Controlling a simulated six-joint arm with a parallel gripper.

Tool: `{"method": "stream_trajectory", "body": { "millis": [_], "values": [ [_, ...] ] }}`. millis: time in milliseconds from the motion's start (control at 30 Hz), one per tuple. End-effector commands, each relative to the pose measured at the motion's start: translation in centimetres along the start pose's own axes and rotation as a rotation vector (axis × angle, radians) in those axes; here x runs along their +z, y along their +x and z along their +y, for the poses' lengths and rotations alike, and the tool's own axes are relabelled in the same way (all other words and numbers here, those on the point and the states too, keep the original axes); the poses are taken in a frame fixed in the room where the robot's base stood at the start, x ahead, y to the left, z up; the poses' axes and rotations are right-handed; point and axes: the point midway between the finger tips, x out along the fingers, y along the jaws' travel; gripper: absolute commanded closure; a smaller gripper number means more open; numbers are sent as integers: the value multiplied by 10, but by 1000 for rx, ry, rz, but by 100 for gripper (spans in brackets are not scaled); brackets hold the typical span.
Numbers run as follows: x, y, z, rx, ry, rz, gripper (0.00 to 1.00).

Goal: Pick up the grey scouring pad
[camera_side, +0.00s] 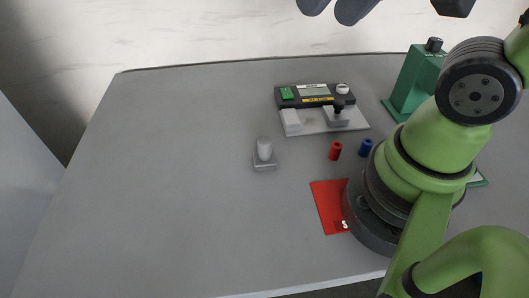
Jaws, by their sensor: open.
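I cannot make out a grey scouring pad for certain. A small light grey block with a pale upright cylinder on it (264,155) stands near the middle of the table, but I cannot tell what it is. My gripper (334,9) shows only as two dark rounded fingertips at the top edge, apart, with nothing visible between them. It is high above the table, and the rest of it is out of frame.
A black device with a display (314,93) and a pale plate stand at the back. A red cylinder (335,150), a blue cylinder (366,147), a red mat (329,207) and a green stand (411,85) are to the right. The grey table (150,190) is clear on the left.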

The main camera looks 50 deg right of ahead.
Motion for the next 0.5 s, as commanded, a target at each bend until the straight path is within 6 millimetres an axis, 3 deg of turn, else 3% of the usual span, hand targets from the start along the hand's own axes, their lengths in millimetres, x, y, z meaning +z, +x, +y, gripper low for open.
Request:
{"method": "stream_trajectory", "body": {
  "millis": [233, 500],
  "values": [
    [-21, 73, -1, 149, 65, -185, 39],
    [-12, 161, 10, 301, 110, -343, 39]
  ]
}}
